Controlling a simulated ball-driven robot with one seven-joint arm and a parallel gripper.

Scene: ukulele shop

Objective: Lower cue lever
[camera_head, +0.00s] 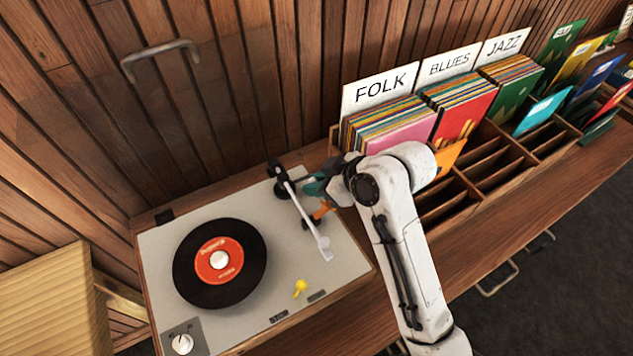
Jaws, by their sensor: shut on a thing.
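The turntable (160,255) has a grey top and a wooden body. Its white tonearm (305,215) lies to the right of the black record (190,275), with the headshell clear of it. My gripper (308,206), with one teal and one orange finger, reaches in from the right beside the tonearm's pivot end. It is shut on a small part there, at the place of the cue lever. The fingers and wrist hide that part, so I cannot tell its angle.
A knob (182,343) sits at the turntable's front left corner. Record bins (450,205) with FOLK, BLUES and JAZZ signs (380,88) stand right, close behind my arm. A slatted wooden wall (240,80) with a handle (160,55) rises behind.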

